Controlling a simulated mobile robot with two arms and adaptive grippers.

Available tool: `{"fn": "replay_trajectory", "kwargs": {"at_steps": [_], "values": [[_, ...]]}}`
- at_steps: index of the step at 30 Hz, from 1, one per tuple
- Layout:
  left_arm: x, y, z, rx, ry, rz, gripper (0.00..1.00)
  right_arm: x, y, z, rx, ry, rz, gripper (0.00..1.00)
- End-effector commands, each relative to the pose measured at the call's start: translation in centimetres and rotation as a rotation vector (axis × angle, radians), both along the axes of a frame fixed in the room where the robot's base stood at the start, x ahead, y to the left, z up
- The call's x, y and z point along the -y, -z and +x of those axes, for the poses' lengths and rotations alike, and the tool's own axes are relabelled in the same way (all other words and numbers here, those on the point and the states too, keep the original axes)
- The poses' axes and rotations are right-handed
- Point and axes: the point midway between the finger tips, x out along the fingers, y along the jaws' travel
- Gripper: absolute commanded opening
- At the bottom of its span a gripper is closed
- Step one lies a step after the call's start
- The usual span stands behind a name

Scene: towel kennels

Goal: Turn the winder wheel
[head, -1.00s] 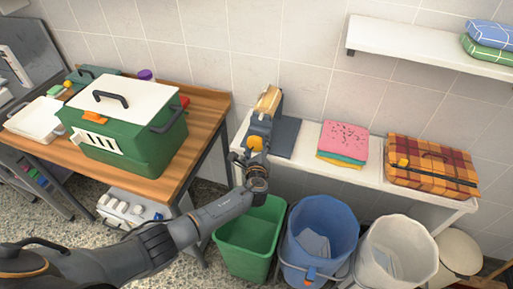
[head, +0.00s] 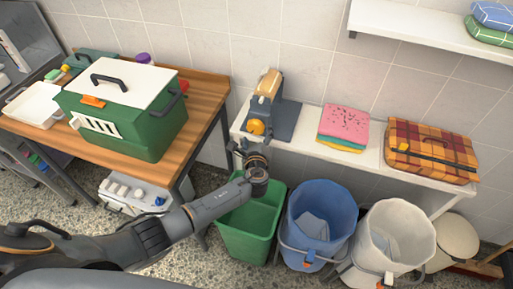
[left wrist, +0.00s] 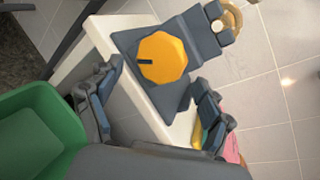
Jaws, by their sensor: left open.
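The winder is a dark grey device with a flat grey base (head: 286,121) on the white bench. A yellow wheel (head: 256,127) is on its front, below a tan roll (head: 268,83). In the left wrist view the wheel (left wrist: 162,58) is a many-sided yellow disc with a dark mark at its left edge. My left gripper (head: 244,148) is just below and slightly left of the wheel in the head view. Its fingers (left wrist: 152,88) are spread apart and hold nothing; the wheel is ahead of them. My right gripper is not in view.
Green (head: 246,236), blue (head: 296,228) and white (head: 377,236) buckets stand below the bench (head: 372,162). Folded towels (head: 345,122) and a plaid case (head: 432,153) lie right of the winder. A green carrier (head: 120,130) is on the wooden table at left.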

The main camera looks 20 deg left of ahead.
Motion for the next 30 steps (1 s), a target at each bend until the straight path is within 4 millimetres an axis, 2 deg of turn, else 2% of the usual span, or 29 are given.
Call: {"fn": "replay_trajectory", "kwargs": {"at_steps": [9,15,30], "values": [[1.6,-1.4,-5.9,-0.002,-0.001,-0.002,0.8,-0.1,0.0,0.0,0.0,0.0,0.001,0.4],[2.3,-2.0,-8.1,-0.002,0.0,0.001,0.8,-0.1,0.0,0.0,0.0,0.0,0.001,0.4],[2.4,-2.2,-8.6,-0.001,-0.001,0.001,0.8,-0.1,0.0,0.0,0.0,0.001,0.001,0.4]]}}
